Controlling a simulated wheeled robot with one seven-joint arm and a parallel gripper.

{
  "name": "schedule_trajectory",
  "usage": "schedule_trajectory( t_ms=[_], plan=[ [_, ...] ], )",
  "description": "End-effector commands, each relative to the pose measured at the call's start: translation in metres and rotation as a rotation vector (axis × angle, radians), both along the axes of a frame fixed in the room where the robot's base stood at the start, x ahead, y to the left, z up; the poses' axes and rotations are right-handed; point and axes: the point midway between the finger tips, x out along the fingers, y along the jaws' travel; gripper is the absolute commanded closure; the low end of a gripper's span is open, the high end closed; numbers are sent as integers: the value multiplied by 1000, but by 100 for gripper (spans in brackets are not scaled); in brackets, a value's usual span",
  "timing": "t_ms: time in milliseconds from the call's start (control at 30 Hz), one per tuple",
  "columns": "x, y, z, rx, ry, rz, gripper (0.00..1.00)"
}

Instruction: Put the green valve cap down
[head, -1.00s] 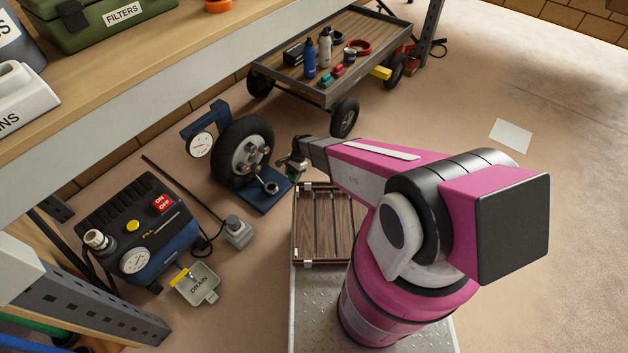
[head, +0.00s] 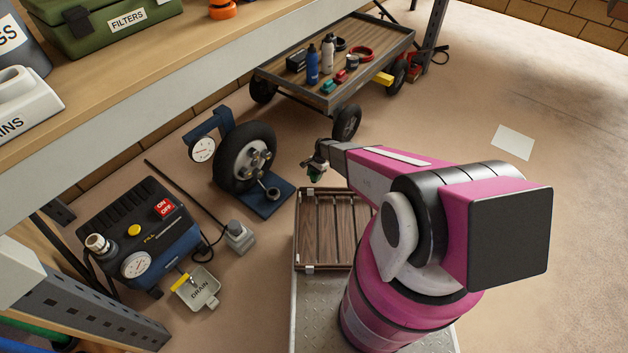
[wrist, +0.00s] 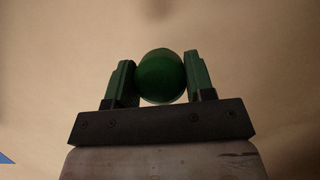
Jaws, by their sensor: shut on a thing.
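The green valve cap (wrist: 161,76) is a round, dark green piece between the two fingers of my gripper (wrist: 161,80) in the wrist view. My gripper is shut on it. In the head view my gripper (head: 315,172) hangs above the floor, just past the far end of the slatted wooden tray and right of the wheel on its stand. The cap shows there only as a small green spot, partly hidden by the fingers. In the wrist view, plain tan floor lies behind the cap, with nothing touching it.
A wheel (head: 245,158) on a blue stand and a compressor (head: 140,240) are to the left. A drain tray (head: 213,287) lies below them. The slatted wooden tray (head: 306,230) sits on my base. A cart (head: 290,75) stands behind. The floor at right is open, with a paper sheet (head: 513,142).

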Motion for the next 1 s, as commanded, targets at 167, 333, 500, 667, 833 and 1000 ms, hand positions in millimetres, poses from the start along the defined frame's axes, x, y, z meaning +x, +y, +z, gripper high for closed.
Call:
schedule_trajectory(
  t_ms=[167, 333, 500, 667, 833, 1000],
  plan=[
    [2, 1, -26, 0, -1, -1, 75],
    [0, 0, -35, 0, -2, -2, 75],
    [0, 1, -35, 0, -2, -2, 75],
    [0, 1, -38, 0, -2, -2, 48],
    [0, 1, -37, -1, -3, -2, 26],
    [0, 1, -37, -1, -3, -2, 26]
  ],
)
